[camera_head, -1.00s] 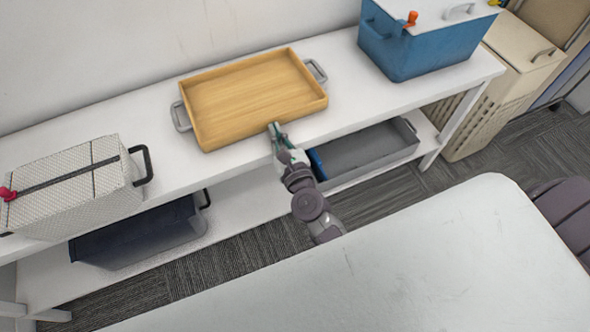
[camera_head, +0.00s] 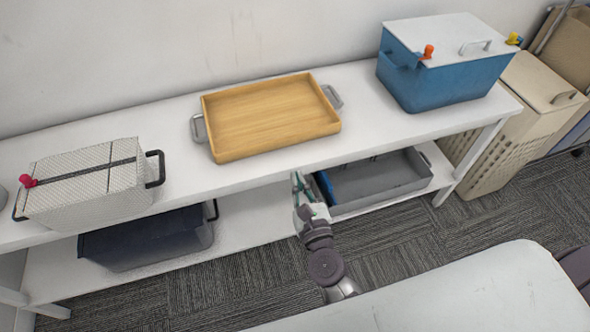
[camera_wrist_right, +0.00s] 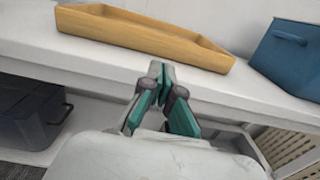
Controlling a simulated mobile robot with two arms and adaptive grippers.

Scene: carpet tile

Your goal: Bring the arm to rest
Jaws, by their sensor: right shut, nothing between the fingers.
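My right gripper (camera_head: 299,183) is in front of the shelf's front edge in the head view, below and apart from the wooden tray. Its green-lined fingers (camera_wrist_right: 160,72) meet at the tips in the right wrist view, with nothing between them. My right arm reaches up from the bottom middle of the head view. My left gripper is in neither view.
A wooden tray (camera_head: 262,118), a blue box (camera_head: 440,82) and a pale woven box (camera_head: 90,190) stand on the white shelf (camera_head: 365,128). Below are a grey bin (camera_head: 385,183) and a dark bin (camera_head: 150,240). A white surface (camera_head: 480,300) lies nearest. Carpet floor is clear between.

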